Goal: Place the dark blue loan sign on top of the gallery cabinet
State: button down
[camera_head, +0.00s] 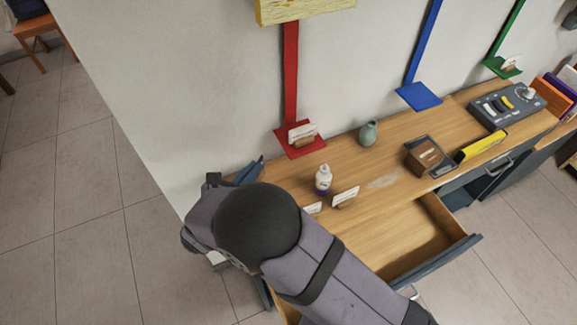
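A small dark blue slanted piece (249,171) shows just behind my arm at the left end of the wooden worktop. I cannot tell whether it is the loan sign; its lower part is hidden. A long wood-topped unit with dark grey fronts (375,225) runs along the wall; I cannot tell whether it is the gallery cabinet. My arm's grey links and black joint cover the unit's left end. My gripper's fingers are hidden behind them, so any hold does not show.
A drawer (421,237) stands open at the front. On the worktop are a white bottle (323,179), a small card in a holder (345,197), a green vase (368,133), a brown box (424,156) and a yellow bar (482,146).

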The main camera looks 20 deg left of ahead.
jog(key=shift+f+p, duration=0.65)
jog(key=shift+f, duration=1.85)
jog(key=shift+f, duration=0.1)
jog(key=shift+f+p, duration=0.65)
jog(key=shift+f, duration=1.35)
jog(key=shift+f, duration=0.1)
jog(key=c, duration=2.4)
grip_release()
jog(key=shift+f, duration=0.1)
jog(key=o, duration=0.4)
